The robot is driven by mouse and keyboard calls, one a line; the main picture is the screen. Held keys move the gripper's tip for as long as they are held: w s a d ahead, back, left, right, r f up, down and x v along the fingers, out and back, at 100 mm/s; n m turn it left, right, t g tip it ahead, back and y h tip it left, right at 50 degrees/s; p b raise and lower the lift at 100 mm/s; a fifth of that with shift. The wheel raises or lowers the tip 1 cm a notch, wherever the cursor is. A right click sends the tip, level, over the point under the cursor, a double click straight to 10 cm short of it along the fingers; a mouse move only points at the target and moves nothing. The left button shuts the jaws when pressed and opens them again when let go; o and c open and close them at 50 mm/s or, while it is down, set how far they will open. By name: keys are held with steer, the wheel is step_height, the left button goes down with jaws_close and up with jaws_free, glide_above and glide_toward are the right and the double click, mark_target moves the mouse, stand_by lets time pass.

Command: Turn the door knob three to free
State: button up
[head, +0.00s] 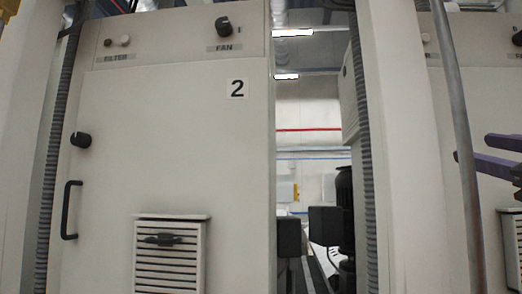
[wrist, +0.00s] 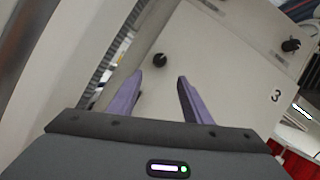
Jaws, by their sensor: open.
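In the wrist view, the door knob three (wrist: 160,60) is a small round black knob on a pale cabinet door (wrist: 225,80) marked 3. My gripper (wrist: 160,76) has two purple fingers, spread apart with nothing between them. The knob shows just beyond the fingertips, about midway between them; I cannot tell the exact gap. In the head view, my gripper (head: 472,147) enters from the right edge, in front of a pale cabinet at the right. The door knob is not visible there.
Cabinet 2 (head: 180,110) fills the left of the head view, with a black door knob (head: 81,139), a handle (head: 70,210) and a fan knob (head: 223,26). A pale post (head: 405,130) and grey pipe (head: 455,110) stand left of my gripper. Another black knob (wrist: 291,45) shows upper right in the wrist view.

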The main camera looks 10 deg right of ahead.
steer(key=x, duration=1.3)
steer(key=shift+w+r, duration=0.1)
steer(key=shift+c, duration=0.7)
